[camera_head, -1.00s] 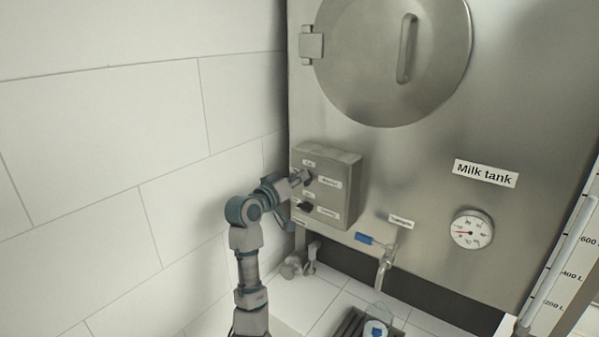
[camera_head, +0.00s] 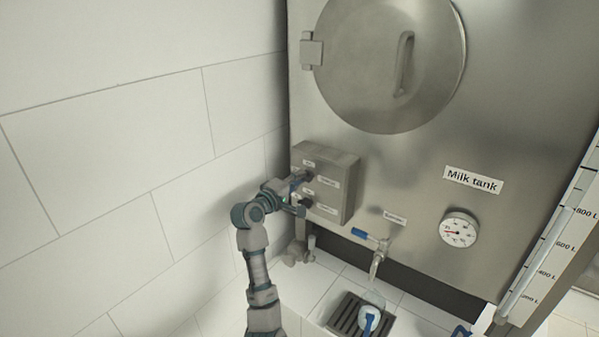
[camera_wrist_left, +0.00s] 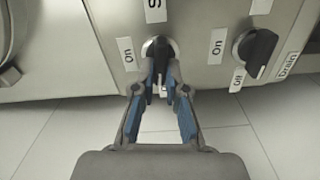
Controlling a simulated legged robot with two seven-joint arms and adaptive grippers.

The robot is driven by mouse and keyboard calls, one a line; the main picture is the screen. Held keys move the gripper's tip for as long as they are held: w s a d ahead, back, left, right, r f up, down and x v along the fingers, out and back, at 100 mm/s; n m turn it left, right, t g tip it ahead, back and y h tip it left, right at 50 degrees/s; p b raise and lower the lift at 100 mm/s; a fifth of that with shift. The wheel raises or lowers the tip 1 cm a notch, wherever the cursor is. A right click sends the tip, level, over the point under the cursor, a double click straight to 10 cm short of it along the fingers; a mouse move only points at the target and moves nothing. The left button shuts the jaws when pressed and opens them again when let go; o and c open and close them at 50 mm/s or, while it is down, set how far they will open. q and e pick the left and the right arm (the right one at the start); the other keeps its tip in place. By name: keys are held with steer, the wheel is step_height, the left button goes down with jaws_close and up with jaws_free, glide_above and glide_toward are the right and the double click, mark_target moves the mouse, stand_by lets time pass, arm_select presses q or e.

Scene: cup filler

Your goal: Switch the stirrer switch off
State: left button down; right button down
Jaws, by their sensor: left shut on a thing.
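A grey control box (camera_head: 338,192) is on the front of the steel milk tank, with two dark rotary knobs and white labels. The upper knob, the stirrer switch (camera_wrist_left: 156,47), has a label starting with "S" above it and an "On" label to its left in the left wrist view. My left gripper (camera_wrist_left: 160,84) is shut on this knob, its fingers partly hiding it. In the head view my left gripper (camera_head: 300,181) reaches the box from the left. The drain switch (camera_wrist_left: 255,50) is beside it, untouched, with "On" and "Off" labels. My right gripper is not seen.
The milk tank (camera_head: 400,170) fills the middle and right, with a round hatch (camera_head: 390,60) and a gauge (camera_head: 459,230). A blue-handled tap (camera_head: 375,262) is above a grate (camera_head: 347,312) with a clear cup (camera_head: 372,303). A tiled wall (camera_head: 110,150) is close on the left.

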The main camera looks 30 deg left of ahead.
arm_select(q)
steer(key=shift+a+n+p, duration=0.1)
steer(key=shift+n+p, duration=0.55)
steer(key=shift+n, duration=0.25)
steer(key=shift+f, duration=0.1)
steer(key=c, duration=1.2)
jaws_free()
steer(key=shift+s+a, duration=0.1)
steer(key=shift+a, duration=0.1)
steer(key=shift+f, duration=0.1)
steer(key=s+a, duration=0.1)
steer(key=s, duration=1)
steer(key=shift+s+a, duration=0.15)
steer(key=shift+s, duration=0.25)
